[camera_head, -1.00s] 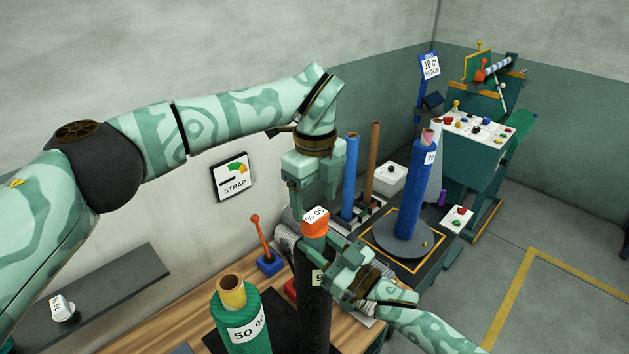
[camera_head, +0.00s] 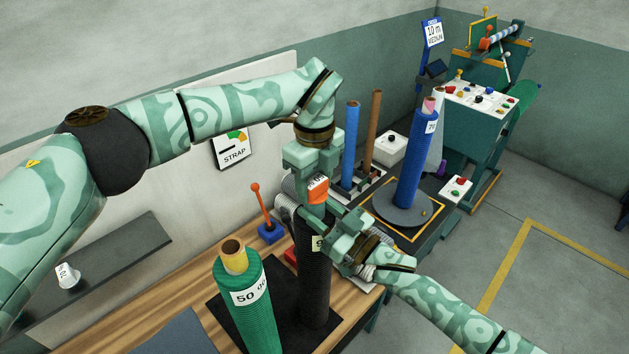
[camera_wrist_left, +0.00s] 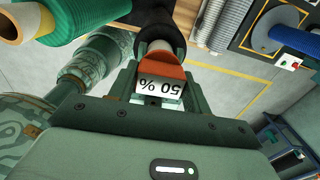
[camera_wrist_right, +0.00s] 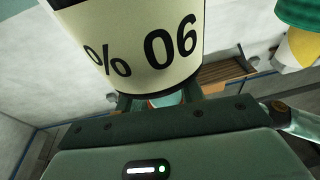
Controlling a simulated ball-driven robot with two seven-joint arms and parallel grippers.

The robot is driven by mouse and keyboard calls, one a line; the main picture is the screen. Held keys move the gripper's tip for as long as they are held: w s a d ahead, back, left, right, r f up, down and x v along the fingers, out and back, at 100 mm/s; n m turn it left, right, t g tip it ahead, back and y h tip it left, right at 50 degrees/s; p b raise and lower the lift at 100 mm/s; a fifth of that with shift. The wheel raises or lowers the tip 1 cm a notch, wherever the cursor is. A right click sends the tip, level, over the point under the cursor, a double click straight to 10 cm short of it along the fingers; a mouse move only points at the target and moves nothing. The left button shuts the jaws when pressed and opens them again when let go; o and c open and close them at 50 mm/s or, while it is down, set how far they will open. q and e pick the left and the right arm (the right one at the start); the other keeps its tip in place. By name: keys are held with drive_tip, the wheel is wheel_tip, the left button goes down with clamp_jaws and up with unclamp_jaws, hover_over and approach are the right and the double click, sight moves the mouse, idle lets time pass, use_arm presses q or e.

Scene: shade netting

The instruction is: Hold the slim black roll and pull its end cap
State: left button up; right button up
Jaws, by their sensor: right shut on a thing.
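The slim black roll (camera_head: 314,275) stands upright on a black mat, with a pale label partly hidden by my right gripper. Its orange end cap (camera_head: 318,187) is at the top; in the left wrist view the cap (camera_wrist_left: 160,72), with a white "50 %" label, sits against a pale core at the black roll's end. My left gripper (camera_head: 316,200) has its fingers on either side of the cap, open. My right gripper (camera_head: 338,250) is shut on the roll's upper part. The roll's label (camera_wrist_right: 145,45) fills the upper right wrist view.
A thick green roll (camera_head: 250,305) with a yellow core stands close left of the black roll. A blue roll (camera_head: 412,165) stands on a turntable to the right. Floor at far right is clear.

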sight(314, 181)
use_arm(q)
drive_tip(key=c, duration=0.6)
drive_tip(key=shift+w+r, duration=0.1)
drive_tip(key=shift+r, duration=0.3)
drive_tip(key=shift+r, duration=0.3)
drive_tip(key=shift+r, duration=0.15)
drive_tip(key=shift+r, duration=1.45)
drive_tip(key=shift+r, duration=0.1)
